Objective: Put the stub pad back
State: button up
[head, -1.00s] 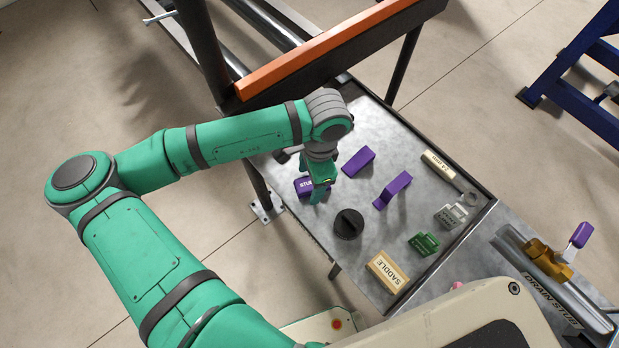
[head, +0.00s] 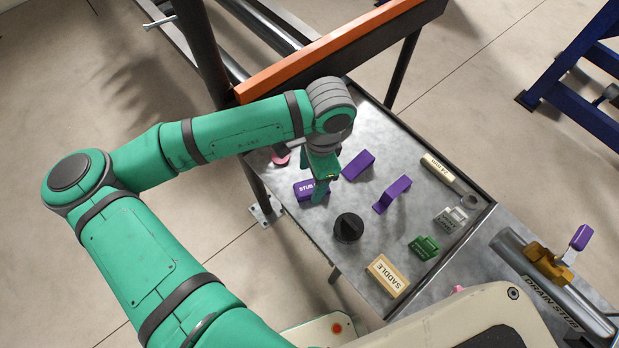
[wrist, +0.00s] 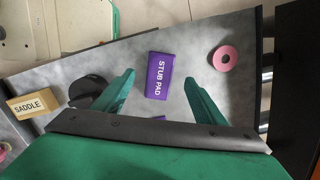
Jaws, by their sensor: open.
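The stub pad is a purple block with white lettering (wrist: 159,76), lying on the grey metal tray top. It also shows in the head view (head: 303,191), partly covered by my gripper (head: 321,184). In the wrist view my gripper (wrist: 159,79) has its two green fingers spread wide, with the pad framed between and beyond the tips. The fingers hold nothing, and I cannot tell the height gap to the pad. A second purple block (head: 358,165) and an upright purple piece (head: 392,194) are to its right in the head view.
A pink ring (wrist: 225,58) lies beside the pad. An orange beam (head: 320,52) borders the back.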

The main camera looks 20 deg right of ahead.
jog(key=shift+d+r, duration=0.15)
jog(key=shift+r, duration=1.5)
